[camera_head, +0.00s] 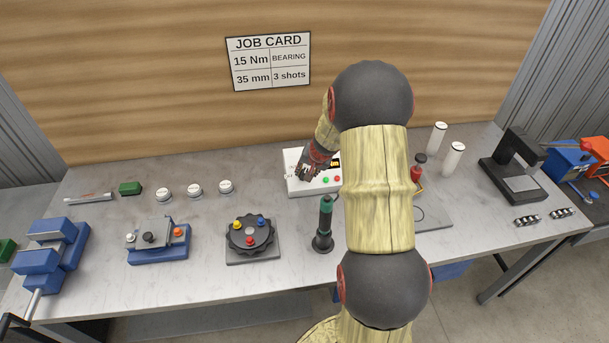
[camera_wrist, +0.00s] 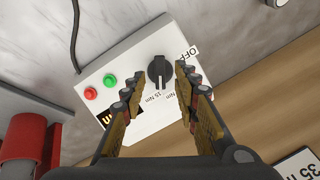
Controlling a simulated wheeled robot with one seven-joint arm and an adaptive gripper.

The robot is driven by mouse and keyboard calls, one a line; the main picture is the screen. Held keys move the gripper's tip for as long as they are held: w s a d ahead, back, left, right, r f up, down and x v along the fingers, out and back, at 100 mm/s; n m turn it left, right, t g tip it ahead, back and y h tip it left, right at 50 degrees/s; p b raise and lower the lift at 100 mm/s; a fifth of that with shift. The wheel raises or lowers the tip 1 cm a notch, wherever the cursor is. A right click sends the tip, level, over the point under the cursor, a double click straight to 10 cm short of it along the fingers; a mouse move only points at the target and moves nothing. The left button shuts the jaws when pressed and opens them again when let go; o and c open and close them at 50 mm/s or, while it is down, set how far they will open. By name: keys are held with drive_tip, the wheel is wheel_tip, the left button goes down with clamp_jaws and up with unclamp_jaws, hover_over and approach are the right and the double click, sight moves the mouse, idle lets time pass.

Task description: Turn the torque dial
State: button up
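The torque dial (camera_wrist: 159,71) is a black round knob with a raised grip bar on a white control box (camera_wrist: 120,65). Around it I read "OFF" and "15 Nm"; another label is partly hidden by a finger. The box also carries a green and a red button and a dark display. My gripper (camera_wrist: 157,92) is open, with its fingers on either side of the dial in the wrist view; I cannot tell whether they touch it. In the head view my gripper (camera_head: 308,172) is over the left part of the white box (camera_head: 298,188), and the dial is hidden.
A black and green screwdriver (camera_head: 324,222) stands in front of the box. A black rotary fixture (camera_head: 250,234) and blue fixture (camera_head: 158,250) are left of it. A job card (camera_head: 268,61) on the wall reads 15 Nm. A red cylinder (camera_wrist: 25,140) shows in the wrist view.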

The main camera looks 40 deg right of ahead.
sight(304, 174)
drive_tip(key=shift+x, duration=1.85)
drive_tip(key=shift+c, duration=0.4)
clamp_jaws()
